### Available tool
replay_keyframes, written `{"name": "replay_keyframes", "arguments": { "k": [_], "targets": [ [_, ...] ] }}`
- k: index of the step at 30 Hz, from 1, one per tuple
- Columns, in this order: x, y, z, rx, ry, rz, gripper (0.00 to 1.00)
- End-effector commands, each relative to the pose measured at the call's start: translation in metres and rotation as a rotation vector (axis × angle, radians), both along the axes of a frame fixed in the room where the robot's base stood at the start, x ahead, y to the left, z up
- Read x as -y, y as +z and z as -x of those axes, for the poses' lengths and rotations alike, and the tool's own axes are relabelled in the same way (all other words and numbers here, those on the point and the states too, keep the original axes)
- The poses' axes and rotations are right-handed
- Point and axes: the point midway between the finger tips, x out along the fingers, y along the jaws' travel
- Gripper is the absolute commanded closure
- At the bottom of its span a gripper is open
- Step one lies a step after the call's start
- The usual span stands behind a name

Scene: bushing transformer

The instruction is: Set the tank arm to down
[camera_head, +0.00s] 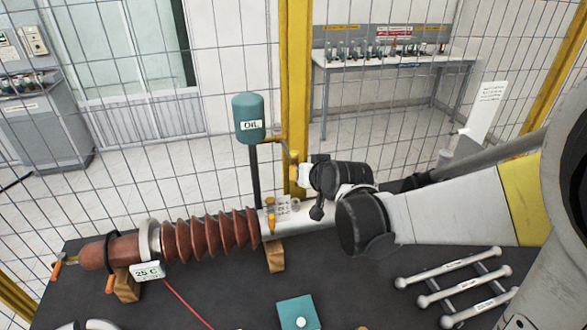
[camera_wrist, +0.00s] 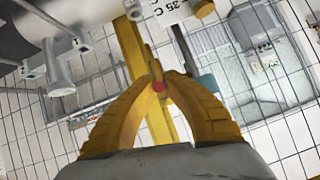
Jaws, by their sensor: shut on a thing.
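The teal oil tank (camera_head: 249,118), labelled OIL, stands upright on a dark post behind the bushing in the head view. A thin orange-brown tank arm (camera_head: 271,139) reaches right from the tank's lower side toward my gripper (camera_head: 292,158). In the wrist view, the two yellow fingers of my gripper (camera_wrist: 158,84) close together around a small red-tipped part. This looks like the end of the tank arm, though the fingers hide most of it. Part of the teal tank (camera_wrist: 206,86) shows behind the right finger.
A yellow fence post (camera_head: 294,60) and wire mesh are behind. White bars (camera_head: 460,285) lie at right.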

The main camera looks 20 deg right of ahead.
Motion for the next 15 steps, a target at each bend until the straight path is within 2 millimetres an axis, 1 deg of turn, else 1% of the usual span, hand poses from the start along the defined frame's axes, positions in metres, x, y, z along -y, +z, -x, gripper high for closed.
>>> {"name": "replay_keyframes", "arguments": {
  "k": [1, 3, 9, 15],
  "targets": [
    [0.0, -0.013, 0.001, 0.022, -0.001, -0.002, 1.0],
    [0.0, -0.018, 0.001, 0.052, 0.0, 0.0, 1.0],
    [0.0, -0.027, 0.001, 0.107, 0.0, 0.0, 1.0],
    [0.0, -0.028, 0.001, 0.126, 0.0, -0.001, 1.0]
  ]
}}
